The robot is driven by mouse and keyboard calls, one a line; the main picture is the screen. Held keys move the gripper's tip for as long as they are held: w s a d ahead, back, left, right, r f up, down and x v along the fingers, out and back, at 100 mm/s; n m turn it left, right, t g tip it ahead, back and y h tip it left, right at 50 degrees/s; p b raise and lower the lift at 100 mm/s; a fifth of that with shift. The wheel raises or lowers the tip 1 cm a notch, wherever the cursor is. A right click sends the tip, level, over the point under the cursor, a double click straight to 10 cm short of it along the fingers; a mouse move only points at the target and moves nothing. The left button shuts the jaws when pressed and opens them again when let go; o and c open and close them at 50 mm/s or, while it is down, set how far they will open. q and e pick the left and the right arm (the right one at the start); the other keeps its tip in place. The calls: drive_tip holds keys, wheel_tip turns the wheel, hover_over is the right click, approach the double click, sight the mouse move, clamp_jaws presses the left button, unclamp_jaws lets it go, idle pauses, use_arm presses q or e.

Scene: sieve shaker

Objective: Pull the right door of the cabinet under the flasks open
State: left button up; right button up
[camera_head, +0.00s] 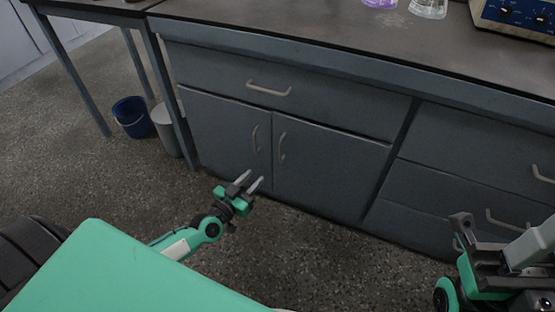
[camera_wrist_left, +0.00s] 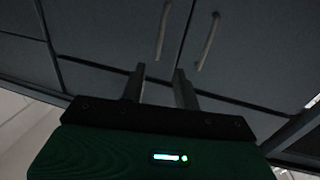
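The right door (camera_head: 335,172) of the grey cabinet is shut, with a curved upright handle (camera_head: 282,147) near its left edge. The left door (camera_head: 222,130) is shut too. My left gripper (camera_head: 254,183) is open and empty, low in front of the doors and apart from both handles. In the left wrist view, which looks upside down, its two fingers (camera_wrist_left: 160,85) are spread. Both handles show beyond them; the right door's handle (camera_wrist_left: 162,30) appears to be the left one. My right gripper (camera_head: 495,245) is at the lower right; its opening is unclear.
A wide drawer (camera_head: 290,92) is shut above the doors, and more drawers (camera_head: 470,160) stand to the right. The countertop (camera_head: 330,40) holds a purple flask (camera_head: 380,3), a clear flask (camera_head: 428,8) and a device (camera_head: 515,15). A blue bucket (camera_head: 132,118) and a grey bin (camera_head: 165,130) stand left.

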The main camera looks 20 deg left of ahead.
use_arm(q)
drive_tip(key=w+d+b, duration=0.2)
drive_tip(key=w, duration=1.1)
drive_tip(key=shift+w+d, duration=0.2)
drive_tip(key=shift+d, duration=0.15)
clamp_jaws()
